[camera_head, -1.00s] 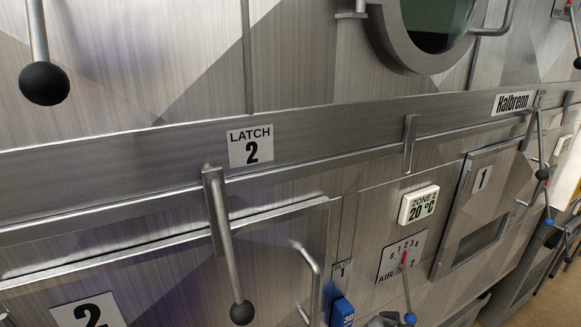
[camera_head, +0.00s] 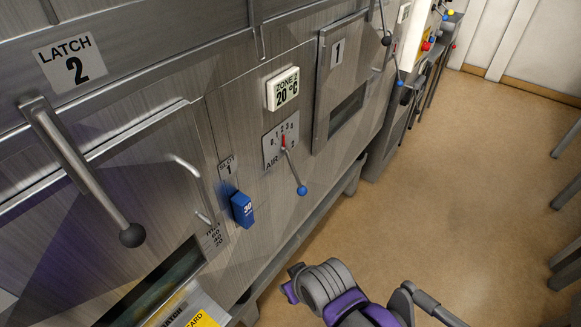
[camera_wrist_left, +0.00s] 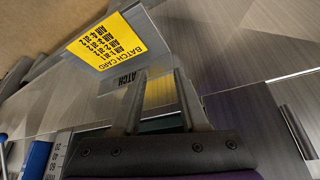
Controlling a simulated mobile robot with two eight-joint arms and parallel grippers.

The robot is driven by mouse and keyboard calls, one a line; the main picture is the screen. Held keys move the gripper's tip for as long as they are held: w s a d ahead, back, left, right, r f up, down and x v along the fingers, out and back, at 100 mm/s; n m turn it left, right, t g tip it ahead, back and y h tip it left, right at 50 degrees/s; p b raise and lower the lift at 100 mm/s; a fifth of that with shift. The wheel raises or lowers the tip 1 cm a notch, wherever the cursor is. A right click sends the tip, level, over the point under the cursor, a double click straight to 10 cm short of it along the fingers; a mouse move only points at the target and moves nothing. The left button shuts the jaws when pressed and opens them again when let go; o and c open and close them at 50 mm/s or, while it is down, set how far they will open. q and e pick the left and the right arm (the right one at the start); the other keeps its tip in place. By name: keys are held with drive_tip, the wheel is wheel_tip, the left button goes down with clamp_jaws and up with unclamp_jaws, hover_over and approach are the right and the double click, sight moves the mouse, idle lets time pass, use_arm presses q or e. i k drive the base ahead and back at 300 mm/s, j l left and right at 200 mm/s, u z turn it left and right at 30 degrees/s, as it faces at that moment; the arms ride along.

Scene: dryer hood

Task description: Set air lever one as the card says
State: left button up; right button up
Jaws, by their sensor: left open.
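An air lever with a blue ball (camera_head: 302,190) hangs down-right from a numbered dial plate (camera_head: 281,140) marked AIR. Its red pointer is near the upper middle of the scale; its air number is hidden now. Another blue-balled lever (camera_head: 400,83) is farther right, its label unreadable. The yellow batch card (camera_head: 203,320) is cut off at the bottom of the head view. The left wrist view shows the card (camera_wrist_left: 105,45) upside down; its small AIR lines are hard to read. My left gripper (camera_wrist_left: 160,75) is open and empty, close to the card's holder. My right gripper is not seen.
A latch 2 lever (camera_head: 80,170) juts out at left. A purple and grey arm part of mine is at bottom middle. The floor (camera_head: 450,190) at right is clear.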

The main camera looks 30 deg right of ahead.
sight(399, 82)
drive_tip(key=z, duration=0.45)
drive_tip(key=l+z, duration=0.15)
drive_tip(key=z, duration=0.7)
drive_tip(key=l+z, duration=0.1)
drive_tip(key=z, duration=0.35)
drive_tip(key=u, duration=2.6)
drive_tip(key=l+z, duration=0.1)
drive_tip(key=z, duration=2.4)
